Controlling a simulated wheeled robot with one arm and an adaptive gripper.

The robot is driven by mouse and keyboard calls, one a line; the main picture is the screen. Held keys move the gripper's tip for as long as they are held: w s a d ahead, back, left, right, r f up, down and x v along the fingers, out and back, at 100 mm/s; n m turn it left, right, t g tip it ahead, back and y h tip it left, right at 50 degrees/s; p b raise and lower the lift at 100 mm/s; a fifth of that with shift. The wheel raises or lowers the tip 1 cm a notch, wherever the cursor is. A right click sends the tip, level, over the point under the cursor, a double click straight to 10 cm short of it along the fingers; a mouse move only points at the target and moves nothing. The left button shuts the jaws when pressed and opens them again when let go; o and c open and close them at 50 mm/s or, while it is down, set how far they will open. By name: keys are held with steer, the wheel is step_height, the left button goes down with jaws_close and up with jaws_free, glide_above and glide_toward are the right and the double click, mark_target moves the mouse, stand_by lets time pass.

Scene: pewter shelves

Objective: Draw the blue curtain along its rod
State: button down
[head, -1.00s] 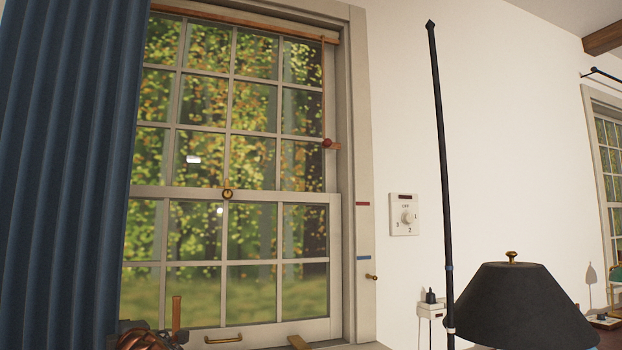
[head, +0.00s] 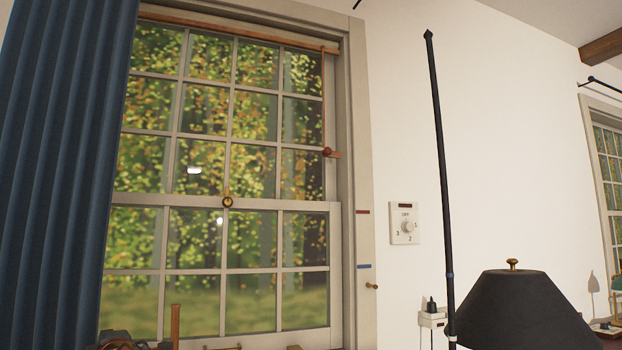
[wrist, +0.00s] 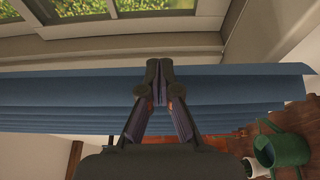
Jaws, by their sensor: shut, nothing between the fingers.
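The blue curtain (head: 65,150) hangs in folds at the left of the head view, covering the left side of the window (head: 228,201). In the wrist view the curtain (wrist: 60,95) runs across the picture as a band. My gripper (wrist: 158,66) is shut, with its fingertips together in front of the curtain and nothing between them. I cannot tell whether the fingers touch the cloth. The curtain's top is out of view. A short dark bar tip (head: 357,4) shows at the head view's top edge; I cannot tell if it is the rod's end.
A black pole (head: 440,160) and a black lamp shade (head: 520,310) stand right of the window. A dial (head: 404,223) is on the wall. In the wrist view, a green watering can (wrist: 284,150) is low at the right over a wooden floor (wrist: 215,145).

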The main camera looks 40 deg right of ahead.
steer(key=s, duration=0.8)
steer(key=shift+s+d, duration=0.2)
steer(key=shift+s, duration=0.15)
stand_by(0.4)
